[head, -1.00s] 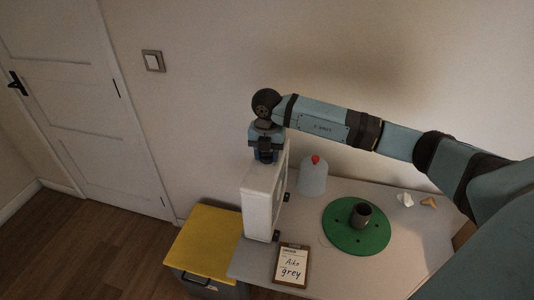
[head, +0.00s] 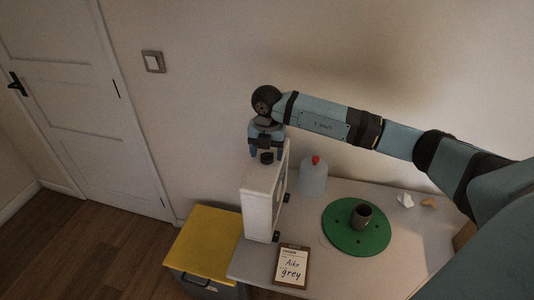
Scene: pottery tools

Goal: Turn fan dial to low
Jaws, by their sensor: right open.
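The fan (head: 257,207) is a white upright box standing at the left end of the table. A small dark round dial (head: 266,157) sits on its top; its setting cannot be read from here. My right gripper (head: 266,151) points down just above the top of the fan, with its fingers apart and nothing held. The dial shows just below and between the fingers; whether they touch it is hard to tell. My left gripper is not in view.
On the grey table (head: 330,268) are a green disc (head: 340,236) with a dark cup (head: 361,215), a grey bottle with a red top (head: 313,178), a clipboard (head: 291,266) and small pieces at the right. A yellow-lidded bin (head: 205,240) stands left.

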